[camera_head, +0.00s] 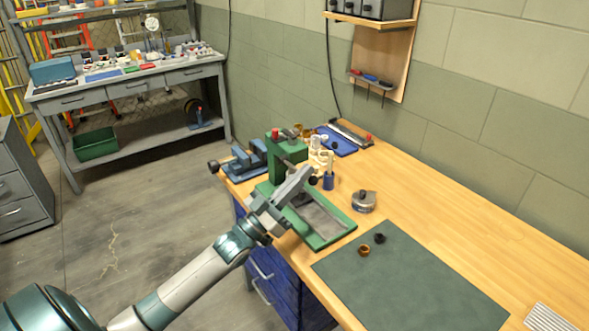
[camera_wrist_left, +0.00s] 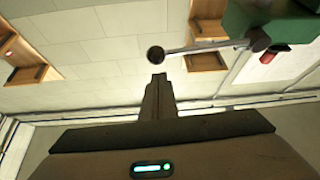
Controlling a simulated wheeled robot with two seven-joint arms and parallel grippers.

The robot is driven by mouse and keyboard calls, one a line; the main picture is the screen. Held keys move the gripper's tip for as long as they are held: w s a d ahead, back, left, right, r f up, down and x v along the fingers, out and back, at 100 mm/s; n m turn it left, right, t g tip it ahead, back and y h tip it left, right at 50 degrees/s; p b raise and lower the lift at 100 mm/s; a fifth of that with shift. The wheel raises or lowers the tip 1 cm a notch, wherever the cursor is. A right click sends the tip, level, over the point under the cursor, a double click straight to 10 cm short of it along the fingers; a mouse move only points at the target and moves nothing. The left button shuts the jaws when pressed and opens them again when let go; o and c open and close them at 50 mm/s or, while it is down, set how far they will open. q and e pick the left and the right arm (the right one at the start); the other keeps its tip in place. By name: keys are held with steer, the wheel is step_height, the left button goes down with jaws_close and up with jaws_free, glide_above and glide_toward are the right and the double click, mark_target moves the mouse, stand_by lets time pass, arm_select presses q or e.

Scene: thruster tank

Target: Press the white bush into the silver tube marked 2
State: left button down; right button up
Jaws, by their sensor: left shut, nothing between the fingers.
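A green arbor press (camera_head: 287,158) stands on a green base plate at the bench's near edge. Its lever with a black ball knob (camera_wrist_left: 155,54) shows in the left wrist view, running to the green press body (camera_wrist_left: 272,18). My left gripper (camera_head: 307,173) is in front of the press. Its fingers are shut and empty, and in the wrist view the fingertips (camera_wrist_left: 158,77) point up just below the knob; I cannot tell whether they touch it. I cannot make out the white bush or the silver tube marked 2; my gripper covers part of the press.
Cream-coloured parts (camera_head: 319,155) and a blue cylinder (camera_head: 328,182) stand behind the press. A grey round item (camera_head: 364,202) is to the right. A bronze ring (camera_head: 364,250) and a black ring (camera_head: 380,238) lie on the dark mat (camera_head: 415,285). A blue vise (camera_head: 247,160) is left.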

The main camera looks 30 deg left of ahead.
mark_target(310, 181)
arm_select(q)
steer(key=shift+w+d+f, duration=0.1)
steer(key=shift+f, duration=0.65)
arm_select(e)
steer(key=shift+r, duration=0.2)
arm_select(q)
steer(key=shift+d+f+m+b, duration=0.1)
steer(key=shift+f+m+b, duration=0.3)
steer(key=shift+f+b, duration=0.4)
steer(key=shift+f, duration=0.1)
arm_select(e)
steer(key=shift+w+a+f, duration=0.3)
steer(key=shift+w+f, duration=0.25)
steer(key=shift+f, duration=0.15)
